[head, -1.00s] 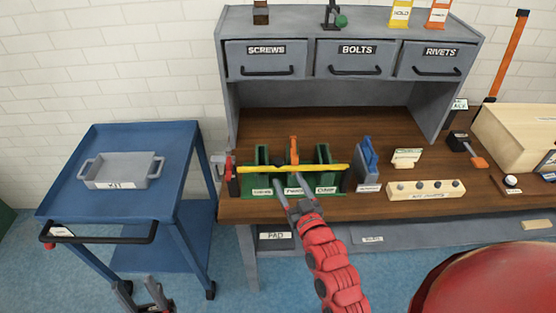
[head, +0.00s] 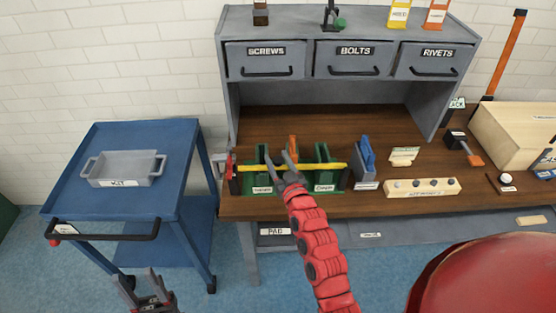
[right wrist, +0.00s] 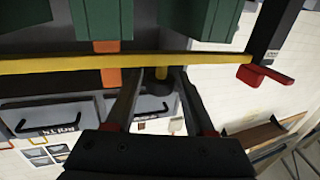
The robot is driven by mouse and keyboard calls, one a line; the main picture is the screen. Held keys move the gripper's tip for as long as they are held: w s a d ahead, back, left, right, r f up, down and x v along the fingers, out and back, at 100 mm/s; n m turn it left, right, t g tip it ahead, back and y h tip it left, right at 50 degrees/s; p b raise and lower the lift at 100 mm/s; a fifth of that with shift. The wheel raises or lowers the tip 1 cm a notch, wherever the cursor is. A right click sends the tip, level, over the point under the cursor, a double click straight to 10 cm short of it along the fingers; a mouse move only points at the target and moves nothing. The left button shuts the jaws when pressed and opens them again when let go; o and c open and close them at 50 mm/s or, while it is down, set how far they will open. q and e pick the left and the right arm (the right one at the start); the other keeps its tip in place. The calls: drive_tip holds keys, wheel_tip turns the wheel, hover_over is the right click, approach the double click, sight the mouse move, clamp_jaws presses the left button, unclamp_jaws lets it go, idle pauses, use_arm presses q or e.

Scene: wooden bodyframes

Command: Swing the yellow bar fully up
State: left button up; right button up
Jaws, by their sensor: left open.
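The yellow bar (head: 322,166) lies level across the front of the green holders (head: 323,153) on the workbench. It also crosses the right wrist view (right wrist: 60,64) from side to side. My right gripper (head: 278,156) is at the left half of the bar, its fingers spread and overlapping the bar in the head view. In the right wrist view my right gripper (right wrist: 160,74) has a gap between its fingers, with the tips close to the bar; I cannot tell whether they touch it. My left gripper (head: 138,277) is open and empty, low in front of the blue cart.
A red handle (right wrist: 265,76) sits on a dark post at one bar end. The blue cart (head: 180,200) with a grey KIT tray (head: 127,182) stands left. A blue holder (head: 366,160) and a knobbed block (head: 422,188) lie right of the bar. Drawers hang above.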

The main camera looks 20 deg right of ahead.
clamp_jaws()
idle(1.1)
